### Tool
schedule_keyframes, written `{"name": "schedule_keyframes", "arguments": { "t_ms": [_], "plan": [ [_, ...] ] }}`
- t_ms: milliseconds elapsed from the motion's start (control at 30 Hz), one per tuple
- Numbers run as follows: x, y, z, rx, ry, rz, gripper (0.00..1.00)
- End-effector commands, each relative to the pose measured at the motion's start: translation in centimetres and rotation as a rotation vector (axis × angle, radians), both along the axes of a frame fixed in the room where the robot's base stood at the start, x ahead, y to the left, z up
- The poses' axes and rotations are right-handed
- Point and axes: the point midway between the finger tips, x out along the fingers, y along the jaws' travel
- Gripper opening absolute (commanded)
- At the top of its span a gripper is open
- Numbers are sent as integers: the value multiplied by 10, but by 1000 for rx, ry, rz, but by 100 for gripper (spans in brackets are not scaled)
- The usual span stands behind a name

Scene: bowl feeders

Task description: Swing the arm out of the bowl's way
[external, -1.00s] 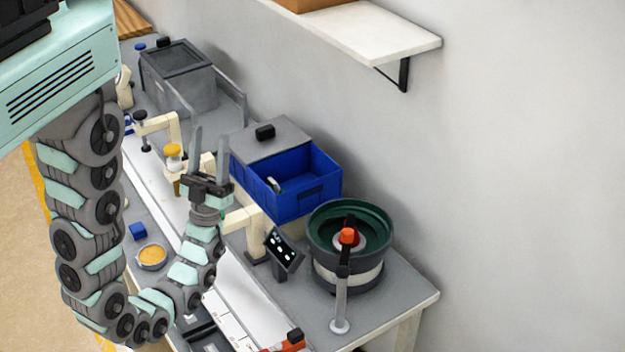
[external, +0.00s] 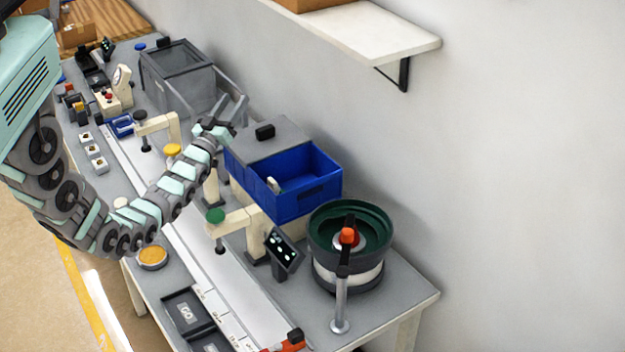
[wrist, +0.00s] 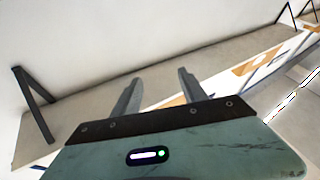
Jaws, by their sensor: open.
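The green-lined feeder bowl (external: 372,262) stands on the right end of the bench, its inside open to view, with an orange-topped part over its middle. My gripper (external: 232,108) is well up and left of the bowl, near the back of the bench between the grey bin and the blue bin. Its two fingers are spread and hold nothing. In the wrist view my gripper (wrist: 157,88) points toward the wall and shelf, with an empty gap between the fingers. The bowl does not show in the wrist view.
The blue bin (external: 315,200) with its grey hopper lid is close to the right of my gripper. The grey bin (external: 180,95) stands to its left. A wall shelf (external: 370,30) hangs above. A post (external: 340,305) stands in front of the bowl. A white conveyor (external: 210,260) runs along the bench.

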Motion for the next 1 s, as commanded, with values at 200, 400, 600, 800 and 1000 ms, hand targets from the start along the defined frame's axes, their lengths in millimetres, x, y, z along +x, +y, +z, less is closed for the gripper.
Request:
{"name": "schedule_keyframes", "arguments": {
  "t_ms": [200, 400, 600, 800, 1000],
  "plan": [
    [63, -103, -45, 28, 354, -56, 50],
    [75, -178, -80, 40, 694, -29, 50],
    [39, -241, -98, 34, 1031, 43, 50],
    [-48, -289, -105, 41, 1373, 153, 50],
    [-174, -315, -94, 94, 1698, 295, 50]
  ]
}}
